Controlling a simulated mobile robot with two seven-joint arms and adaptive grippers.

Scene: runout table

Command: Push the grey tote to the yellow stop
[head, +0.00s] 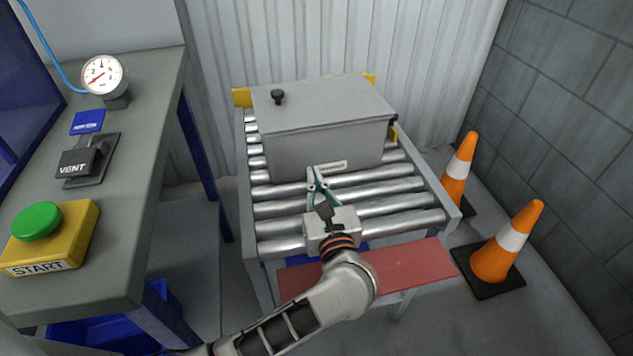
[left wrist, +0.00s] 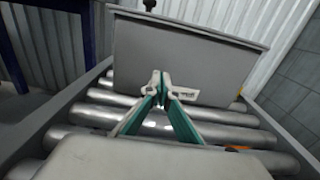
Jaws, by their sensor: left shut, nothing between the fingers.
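The grey tote (head: 320,145) is a lidded box with a black knob, sitting upright on the rollers at the far end of the runout table. The yellow stop (head: 242,97) shows behind it at both upper corners; the tote hides its middle, and I cannot tell whether they touch. My left gripper (head: 314,172) is shut and empty, its fingertips at the tote's front face beside the white label. In the left wrist view the tote's front (left wrist: 185,62) fills the space ahead of the closed fingertips (left wrist: 160,82); contact is unclear. My right gripper is not in view.
Bare rollers (head: 280,226) lie in front of the tote, with a red plate (head: 415,268) at the near edge. Two orange cones (head: 505,243) stand at right by the block wall. A bench at left carries a start button (head: 38,222), vent switch (head: 78,162) and gauge (head: 103,74).

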